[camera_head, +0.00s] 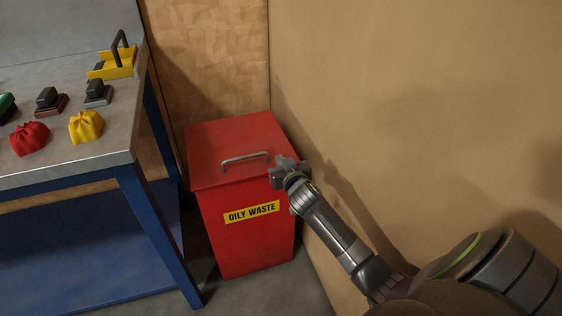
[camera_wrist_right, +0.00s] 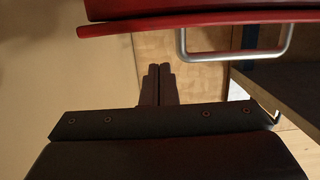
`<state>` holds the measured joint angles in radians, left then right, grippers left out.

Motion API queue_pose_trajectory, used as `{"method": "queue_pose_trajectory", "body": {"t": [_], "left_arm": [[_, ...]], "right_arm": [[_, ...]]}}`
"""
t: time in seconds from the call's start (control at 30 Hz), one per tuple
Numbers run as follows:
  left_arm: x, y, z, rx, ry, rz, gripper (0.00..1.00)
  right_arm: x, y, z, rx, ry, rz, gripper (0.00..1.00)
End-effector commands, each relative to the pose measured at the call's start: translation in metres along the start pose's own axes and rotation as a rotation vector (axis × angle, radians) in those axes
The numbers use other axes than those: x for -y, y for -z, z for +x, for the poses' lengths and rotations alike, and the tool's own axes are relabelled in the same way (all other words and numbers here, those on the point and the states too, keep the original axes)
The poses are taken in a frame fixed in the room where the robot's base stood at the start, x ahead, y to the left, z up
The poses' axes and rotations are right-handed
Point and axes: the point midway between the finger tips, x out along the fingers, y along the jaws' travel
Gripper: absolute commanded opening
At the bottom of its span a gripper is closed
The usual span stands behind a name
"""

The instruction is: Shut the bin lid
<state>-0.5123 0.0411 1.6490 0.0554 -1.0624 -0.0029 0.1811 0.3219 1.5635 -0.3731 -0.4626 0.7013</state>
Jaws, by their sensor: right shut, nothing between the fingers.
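The red bin (camera_head: 245,235) with a yellow "OILY WASTE" label stands on the floor in the corner. Its red lid (camera_head: 225,138), with a grey bar handle (camera_head: 245,160), lies across the top and looks flat; I cannot tell if a small gap is left. My right gripper (camera_head: 282,168) is at the lid's right front corner, its fingers shut and empty. In the right wrist view the shut fingers (camera_wrist_right: 160,85) point at the wall, close to the red lid edge (camera_wrist_right: 150,24) and the handle (camera_wrist_right: 235,57). I cannot tell if they touch the lid. My left gripper is not in view.
A workbench (camera_head: 110,150) with blue legs stands close left of the bin. On it are a red cloth bundle (camera_head: 30,139), a yellow bundle (camera_head: 86,127), a yellow tool (camera_head: 117,66) and dark blocks. A tan wall (camera_head: 400,110) runs close along the bin's right side.

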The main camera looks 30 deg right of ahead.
Motion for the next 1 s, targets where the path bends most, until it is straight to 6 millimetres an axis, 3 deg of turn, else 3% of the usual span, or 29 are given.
{"method": "queue_pose_trajectory", "body": {"t": [0.37, 0.57, 1.0], "left_arm": [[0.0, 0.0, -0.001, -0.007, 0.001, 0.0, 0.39], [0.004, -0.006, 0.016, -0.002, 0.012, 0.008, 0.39], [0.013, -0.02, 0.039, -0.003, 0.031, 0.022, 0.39]], "right_arm": [[0.0, 0.0, -0.01, 0.001, 0.0, 0.001, 0.0], [0.0, 0.0, -0.043, 0.002, 0.0, 0.001, 0.0], [0.0, 0.0, -0.136, 0.003, 0.0, 0.002, 0.0]]}}
